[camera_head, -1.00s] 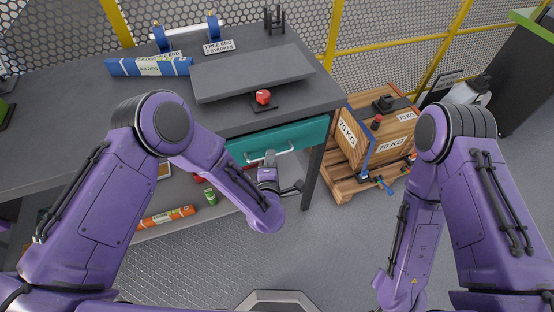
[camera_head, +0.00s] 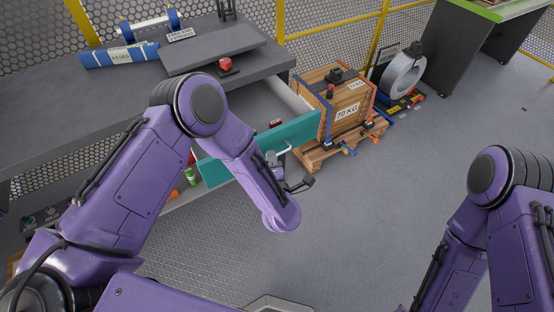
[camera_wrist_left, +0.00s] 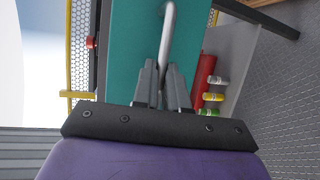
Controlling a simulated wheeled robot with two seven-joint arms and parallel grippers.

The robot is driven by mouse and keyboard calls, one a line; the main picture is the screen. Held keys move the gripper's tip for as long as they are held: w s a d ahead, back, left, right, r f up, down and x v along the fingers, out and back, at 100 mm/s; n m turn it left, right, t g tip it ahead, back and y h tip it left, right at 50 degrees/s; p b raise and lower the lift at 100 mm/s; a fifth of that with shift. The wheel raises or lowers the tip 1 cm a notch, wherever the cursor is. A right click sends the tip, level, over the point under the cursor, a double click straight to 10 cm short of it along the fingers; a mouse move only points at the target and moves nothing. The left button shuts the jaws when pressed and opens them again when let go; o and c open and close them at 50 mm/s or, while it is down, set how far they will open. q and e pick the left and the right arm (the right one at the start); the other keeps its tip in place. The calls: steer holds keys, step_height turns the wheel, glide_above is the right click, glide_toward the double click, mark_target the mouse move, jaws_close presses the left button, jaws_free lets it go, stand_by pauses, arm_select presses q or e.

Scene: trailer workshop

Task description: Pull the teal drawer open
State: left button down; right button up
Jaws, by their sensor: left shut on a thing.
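The teal drawer (camera_head: 303,131) stands pulled out from under the grey workbench, with its open grey inside showing behind the front. Its pale bar handle (camera_head: 286,149) runs across the front. My left gripper (camera_head: 272,158) is at the handle, partly hidden by my own forearm. In the left wrist view the gripper (camera_wrist_left: 163,80) is shut on the handle (camera_wrist_left: 167,38), with the teal front (camera_wrist_left: 128,60) just beyond the fingertips. My right arm shows at the right edge, but its gripper is out of view.
A wooden crate (camera_head: 345,112) on a pallet stands just right of the drawer. A green can (camera_head: 191,177) sits below. The floor at front right is clear.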

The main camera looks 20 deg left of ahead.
arm_select(q)
steer(key=shift+s+d, duration=0.95)
arm_select(e)
steer(key=shift+s+d, duration=0.1)
steer(key=shift+s, duration=0.45)
arm_select(q)
steer(key=c, duration=1.2)
jaws_free()
steer(key=shift+o, duration=0.2)
steer(key=b+v, duration=0.2)
steer(key=v, duration=0.8)
steer(key=shift+s, duration=0.3)
arm_select(e)
steer(key=shift+f, duration=0.95)
arm_select(q)
steer(key=shift+d, duration=0.15)
